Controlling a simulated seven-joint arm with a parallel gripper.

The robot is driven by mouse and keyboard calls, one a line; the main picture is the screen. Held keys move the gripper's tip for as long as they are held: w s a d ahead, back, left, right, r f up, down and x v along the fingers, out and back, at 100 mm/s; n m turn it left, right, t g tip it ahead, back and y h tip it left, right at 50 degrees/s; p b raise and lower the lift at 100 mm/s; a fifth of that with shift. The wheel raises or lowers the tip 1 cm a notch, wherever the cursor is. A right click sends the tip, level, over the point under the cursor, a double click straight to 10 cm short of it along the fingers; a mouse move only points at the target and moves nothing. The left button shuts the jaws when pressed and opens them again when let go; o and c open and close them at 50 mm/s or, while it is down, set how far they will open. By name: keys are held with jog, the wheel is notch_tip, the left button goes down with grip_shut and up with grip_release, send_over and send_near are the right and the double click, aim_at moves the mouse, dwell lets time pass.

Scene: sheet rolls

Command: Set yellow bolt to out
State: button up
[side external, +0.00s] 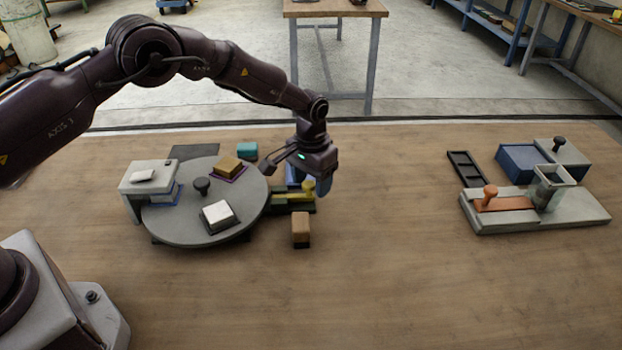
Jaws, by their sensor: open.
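The yellow bolt (308,188) has an upright knob and sits on a dark green base (300,207) just right of the round grey turntable. My gripper (312,183) points down right over the bolt and its base. Its jaws are open, with one finger close beside the yellow knob. I cannot tell whether the finger touches the knob. The gripper hides part of the bolt and the blue piece (292,176) behind it. How far the bolt is slid along its base is hard to tell from this view.
The turntable (165,222) carries a black knob and several blocks. A brown block (301,230) stands in front of the bolt, a teal block (247,150) behind the turntable. An orange-handled slider fixture (570,215), blue box (520,165) and black tray (463,170) stand at right. The middle table is clear.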

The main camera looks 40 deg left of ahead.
jog(key=shift+r, duration=0.1)
notch_tip(320, 180, up, 13)
dwell(0.4)
jog(key=s+a+r+t, duration=0.2)
jog(key=s+r, duration=0.3)
jog(key=s, duration=0.6)
jog(key=s+a+r+t, duration=0.1)
jog(key=s+a+r, duration=0.1)
jog(key=s+r, duration=0.4)
jog(key=s+a+r+t, duration=0.2)
jog(key=s+r, duration=0.4)
jog(key=s, duration=1.1)
jog(key=shift+a+r+t, duration=0.15)
jog(key=shift+a+t, duration=0.15)
jog(key=shift+a, duration=0.1)
